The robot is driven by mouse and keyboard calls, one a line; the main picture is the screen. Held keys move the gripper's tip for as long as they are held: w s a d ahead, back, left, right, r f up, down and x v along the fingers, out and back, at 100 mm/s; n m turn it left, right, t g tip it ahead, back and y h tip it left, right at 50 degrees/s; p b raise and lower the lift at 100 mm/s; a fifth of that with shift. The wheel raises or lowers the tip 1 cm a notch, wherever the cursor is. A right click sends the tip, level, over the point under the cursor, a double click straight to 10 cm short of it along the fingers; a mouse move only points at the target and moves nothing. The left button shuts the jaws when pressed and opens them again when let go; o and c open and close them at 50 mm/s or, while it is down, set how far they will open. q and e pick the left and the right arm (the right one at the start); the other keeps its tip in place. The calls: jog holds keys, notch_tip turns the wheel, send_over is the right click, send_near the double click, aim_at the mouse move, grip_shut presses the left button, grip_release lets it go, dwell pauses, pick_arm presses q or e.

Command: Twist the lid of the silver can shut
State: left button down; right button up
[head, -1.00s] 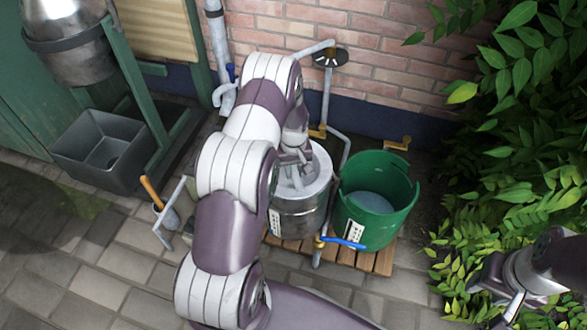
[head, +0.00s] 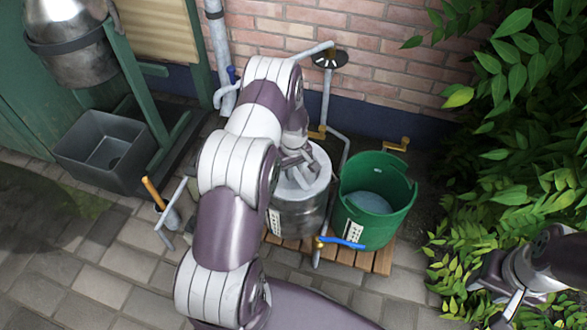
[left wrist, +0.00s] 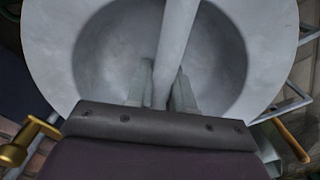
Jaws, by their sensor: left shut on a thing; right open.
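The silver can (head: 297,217) stands upright on a wooden slatted base. Its grey lid (head: 313,181) sits on top and seems level; whether it is fully seated cannot be told. In the left wrist view the lid (left wrist: 232,62) is a round dished disc with a bar handle (left wrist: 174,50) across it. My left gripper (head: 298,160) is over the lid from above, partly hidden by my arm in the head view. In the left wrist view its two fingers (left wrist: 162,82) are shut on the bar handle. My right gripper (head: 511,300) is open and empty at the lower right, by the leaves.
A green bucket (head: 400,210) stands close to the right of the can. A blue-handled tap (head: 343,242) is at the front of the wooden pallet (head: 378,262). A grey tub (head: 105,150) is at left, a brick wall (head: 400,60) behind. Foliage (head: 520,195) fills the right.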

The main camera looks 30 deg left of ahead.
pick_arm(q)
jog(key=shift+r+n+p, duration=0.2)
jog(key=shift+n+p, duration=0.15)
jog(key=shift+n, duration=0.05)
jog(key=shift+f+n+p, duration=0.1)
jog(key=shift+n+p, duration=0.2)
jog(key=shift+n, duration=0.7)
jog(key=shift+n, duration=0.3)
jog(key=c, duration=0.9)
grip_release()
